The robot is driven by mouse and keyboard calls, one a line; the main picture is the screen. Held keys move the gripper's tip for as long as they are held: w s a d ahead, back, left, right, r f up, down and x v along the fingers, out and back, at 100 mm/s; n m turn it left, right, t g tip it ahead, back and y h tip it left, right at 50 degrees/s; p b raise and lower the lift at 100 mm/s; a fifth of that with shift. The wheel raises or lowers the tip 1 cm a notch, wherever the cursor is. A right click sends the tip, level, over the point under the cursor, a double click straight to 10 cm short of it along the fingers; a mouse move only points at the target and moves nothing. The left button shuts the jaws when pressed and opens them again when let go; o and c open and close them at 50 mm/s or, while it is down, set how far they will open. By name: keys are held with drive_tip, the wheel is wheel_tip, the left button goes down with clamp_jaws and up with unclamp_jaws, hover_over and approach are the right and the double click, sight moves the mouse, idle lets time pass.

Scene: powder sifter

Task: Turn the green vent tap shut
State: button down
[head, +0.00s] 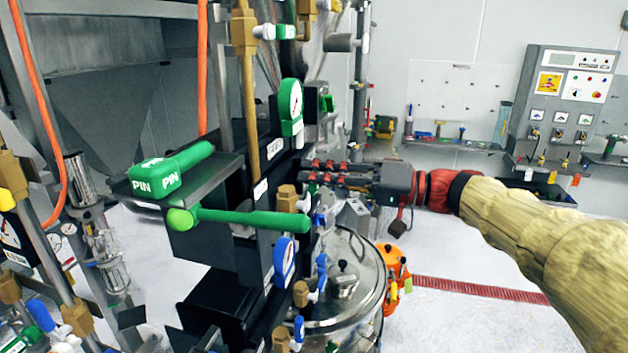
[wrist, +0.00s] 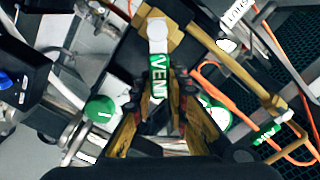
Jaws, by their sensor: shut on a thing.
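The green vent tap (wrist: 160,80) shows in the wrist view with a white "VENT" label on its handle. Its handle runs down the picture from a white round cap on a brass fitting (wrist: 165,18). My gripper (wrist: 162,100) has a finger on each side of the handle and is shut on it. In the head view my gripper (head: 310,171) reaches in from the right to the dark panel (head: 265,150). I cannot make out the tap there, behind the fingers.
A green lever (head: 250,218) and a green "PIN" block (head: 170,172) on a shelf are left of my gripper. A green-rimmed gauge (head: 291,107) is just above, a blue gauge (head: 285,260) below. A lidded steel vessel (head: 350,285) stands underneath.

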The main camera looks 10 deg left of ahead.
drive_tip(key=shift+w+f+m, duration=0.25)
drive_tip(key=shift+f+m, duration=0.4)
drive_tip(key=shift+m, duration=0.7)
drive_tip(key=shift+w+f+m, duration=0.2)
drive_tip(key=shift+f+m, duration=0.4)
drive_tip(key=shift+m, duration=0.7)
drive_tip(key=shift+w+f+m, duration=0.25)
drive_tip(key=shift+f+m, duration=0.4)
drive_tip(key=shift+m, duration=0.7)
drive_tip(key=shift+f, duration=0.1)
drive_tip(key=c, duration=1.8)
unclamp_jaws()
drive_tip(key=shift+o, duration=0.4)
drive_tip(key=shift+d, duration=0.1)
drive_tip(key=d, duration=1.2)
drive_tip(key=shift+s, duration=0.45)
